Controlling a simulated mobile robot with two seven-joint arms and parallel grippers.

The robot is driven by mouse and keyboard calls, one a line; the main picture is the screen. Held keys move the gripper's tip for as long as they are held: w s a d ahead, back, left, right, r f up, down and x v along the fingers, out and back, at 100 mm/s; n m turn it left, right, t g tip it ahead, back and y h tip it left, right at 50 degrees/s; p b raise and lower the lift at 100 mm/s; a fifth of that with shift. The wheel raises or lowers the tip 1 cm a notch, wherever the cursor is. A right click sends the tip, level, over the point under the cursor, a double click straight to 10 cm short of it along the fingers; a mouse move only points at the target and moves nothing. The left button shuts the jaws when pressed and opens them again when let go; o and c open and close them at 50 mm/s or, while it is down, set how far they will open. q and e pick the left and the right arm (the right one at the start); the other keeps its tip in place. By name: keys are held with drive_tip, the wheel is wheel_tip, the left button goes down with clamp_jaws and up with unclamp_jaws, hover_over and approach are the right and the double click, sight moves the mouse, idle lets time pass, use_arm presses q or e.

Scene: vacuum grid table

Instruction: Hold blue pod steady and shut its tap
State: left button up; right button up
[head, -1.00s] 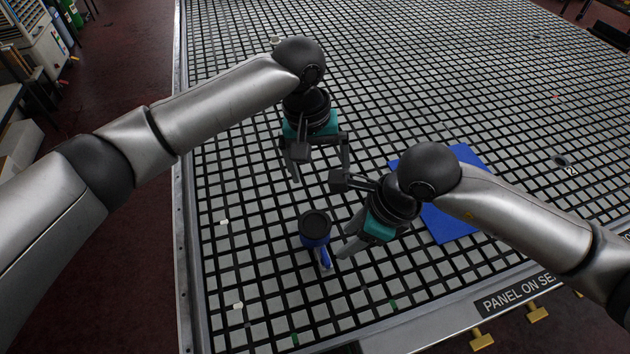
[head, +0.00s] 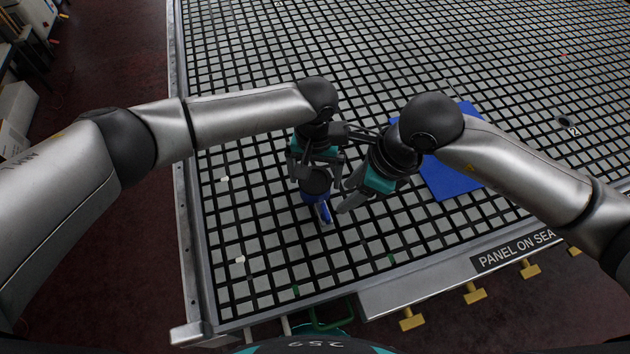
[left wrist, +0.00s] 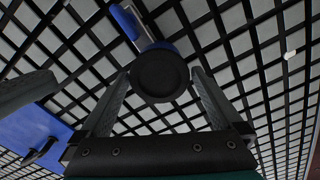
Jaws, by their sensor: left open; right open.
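The blue pod (head: 314,196) stands on the grid table with a round black top. Its blue tap lever (head: 325,212) points toward the table's front edge. In the left wrist view the pod's black top (left wrist: 160,75) hides most of its body, and the blue lever (left wrist: 137,25) shows beyond it. My left gripper (head: 317,178) is over the pod, open, with one finger on each side of the black top; contact cannot be told. My right gripper (head: 343,188) is open just right of the pod, a finger near the lever.
A blue sheet (head: 455,175) lies on the grid table (head: 245,240) behind and right of my right gripper. Small white bits (head: 240,259) lie at the left. Yellow handles (head: 473,293) line the front edge. My two wrists are close together.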

use_arm(q)
drive_tip(key=shift+f, duration=1.6)
drive_tip(key=shift+c, duration=0.4)
